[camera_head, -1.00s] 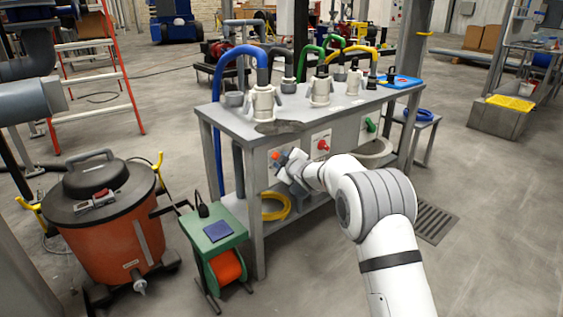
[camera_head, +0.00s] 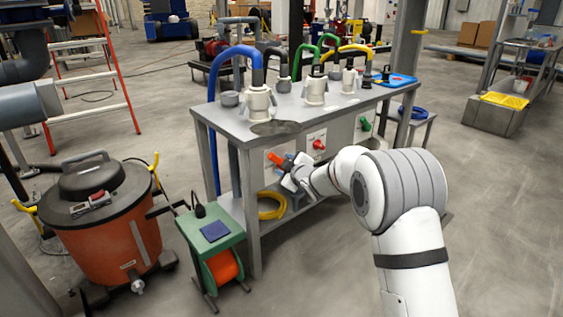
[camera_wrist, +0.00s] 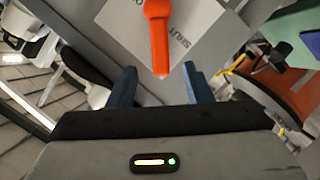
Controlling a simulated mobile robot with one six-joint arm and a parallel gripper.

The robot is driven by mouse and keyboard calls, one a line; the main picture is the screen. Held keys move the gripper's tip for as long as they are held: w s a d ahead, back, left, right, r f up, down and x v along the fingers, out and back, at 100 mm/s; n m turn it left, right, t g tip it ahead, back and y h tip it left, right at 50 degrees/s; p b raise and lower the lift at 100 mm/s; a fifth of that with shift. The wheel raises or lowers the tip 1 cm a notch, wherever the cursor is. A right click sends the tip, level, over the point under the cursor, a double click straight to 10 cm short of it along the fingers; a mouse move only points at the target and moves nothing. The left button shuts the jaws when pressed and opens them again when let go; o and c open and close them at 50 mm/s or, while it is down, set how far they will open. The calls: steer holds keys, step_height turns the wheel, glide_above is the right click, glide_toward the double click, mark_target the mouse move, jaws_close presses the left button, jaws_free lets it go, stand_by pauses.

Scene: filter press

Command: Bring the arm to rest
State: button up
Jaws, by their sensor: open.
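My gripper (camera_wrist: 161,86) is open, its two blue-grey fingers apart with nothing held between them. In the wrist view an orange handle (camera_wrist: 159,35) on a pale panel with lettering (camera_wrist: 188,38) points toward the gap between the fingers; no contact shows. In the head view the gripper (camera_head: 287,169) is at the left front of the grey bench, close to the orange handle (camera_head: 276,157). My white arm reaches in from the lower right, and its links hide part of the bench's lower front.
The grey bench (camera_head: 228,131) carries pale fittings and coloured hoses. A red knob (camera_head: 319,144) and a green handle (camera_head: 365,124) sit on its front. A green cable reel (camera_head: 213,234) and an orange vacuum (camera_head: 108,237) stand at left. Floor at right is open.

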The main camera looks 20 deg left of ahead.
steer(key=shift+s+d, duration=0.25)
steer(key=shift+s, duration=0.05)
steer(key=shift+r, duration=0.1)
steer(key=s+d+r+m+g+h+p, duration=0.1)
steer(key=s+d+r+m+h+p, duration=0.4)
steer(key=d+r+p, duration=0.6)
steer(key=s+d+r+m+g+h+p, duration=0.1)
steer(key=s+d+r+m+h+p, duration=0.4)
steer(key=d+r, duration=0.9)
steer(key=s+d+r+m+g+p, duration=0.2)
steer(key=s+d+r+p, duration=0.2)
steer(key=s, duration=0.7)
steer(key=s+d+r+m+g+p, duration=0.2)
steer(key=s+d+r+m+p, duration=0.1)
steer(key=s+p, duration=0.6)
steer(key=s+d+r+m+g+p, duration=0.2)
steer(key=s+d+r+p, duration=0.3)
steer(key=s, duration=0.7)
steer(key=shift+s+d+r+m+g+p, duration=0.3)
steer(key=shift+d+p, duration=0.35)
steer(key=shift+d, duration=0.6)
